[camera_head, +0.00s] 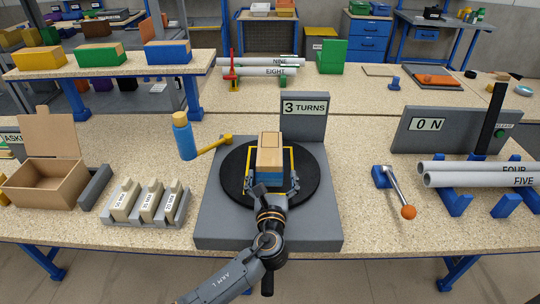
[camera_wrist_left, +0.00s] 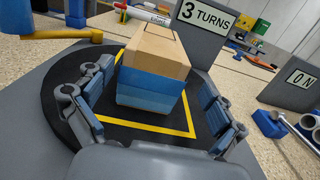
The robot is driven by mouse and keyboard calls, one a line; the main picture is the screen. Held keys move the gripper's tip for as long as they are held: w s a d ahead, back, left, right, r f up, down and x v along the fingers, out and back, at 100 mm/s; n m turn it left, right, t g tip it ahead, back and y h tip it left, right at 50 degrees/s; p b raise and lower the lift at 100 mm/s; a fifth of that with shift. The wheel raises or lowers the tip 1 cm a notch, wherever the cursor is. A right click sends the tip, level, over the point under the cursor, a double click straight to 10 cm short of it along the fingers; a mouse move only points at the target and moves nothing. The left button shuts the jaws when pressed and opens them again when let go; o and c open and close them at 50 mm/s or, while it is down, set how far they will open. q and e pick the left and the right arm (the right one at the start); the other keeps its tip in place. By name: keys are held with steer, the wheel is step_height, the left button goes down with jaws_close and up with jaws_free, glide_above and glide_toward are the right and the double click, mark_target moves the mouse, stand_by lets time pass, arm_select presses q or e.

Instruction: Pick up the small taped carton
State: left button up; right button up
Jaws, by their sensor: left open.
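The small taped carton (camera_head: 270,157) has a tan upper part and blue lower sides. It sits on a black round turntable (camera_head: 232,190), inside a yellow square outline. It also shows in the left wrist view (camera_wrist_left: 155,55). My left gripper (camera_head: 271,181) is open, with one finger on each side of the carton's near end. In the wrist view gaps show between the fingers and the blue sides, so it does not hold the carton. The carton's underside is hidden. My right gripper is out of view.
A "3 TURNS" sign (camera_head: 305,107) stands behind the turntable on its grey base (camera_head: 215,228). An orange-knobbed lever (camera_head: 400,192) is at the right. An open box (camera_head: 47,185) stands far left.

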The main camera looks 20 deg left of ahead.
mark_target(269, 163)
arm_select(q)
steer(key=shift+w+a, duration=0.2)
steer(key=shift+w, duration=0.5)
steer(key=shift+w+a+f, duration=0.1)
steer(key=shift+w+f, duration=0.05)
steer(key=shift+w, duration=0.1)
steer(key=shift+w+a+r+p, duration=0.15)
steer(key=shift+w+a+p, duration=0.25)
steer(key=shift+w, duration=0.25)
steer(key=shift+w+a+r+p, duration=0.15)
steer(key=shift+w+a+p, duration=0.2)
steer(key=shift+w, duration=0.25)
steer(key=shift+f+x, duration=0.2)
steer(key=shift+x, duration=0.85)
steer(key=shift+w, duration=0.2)
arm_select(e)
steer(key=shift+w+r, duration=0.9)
arm_select(q)
steer(key=shift+s, duration=0.1)
steer(key=c, duration=1.3)
steer(key=shift+c, duration=1.1)
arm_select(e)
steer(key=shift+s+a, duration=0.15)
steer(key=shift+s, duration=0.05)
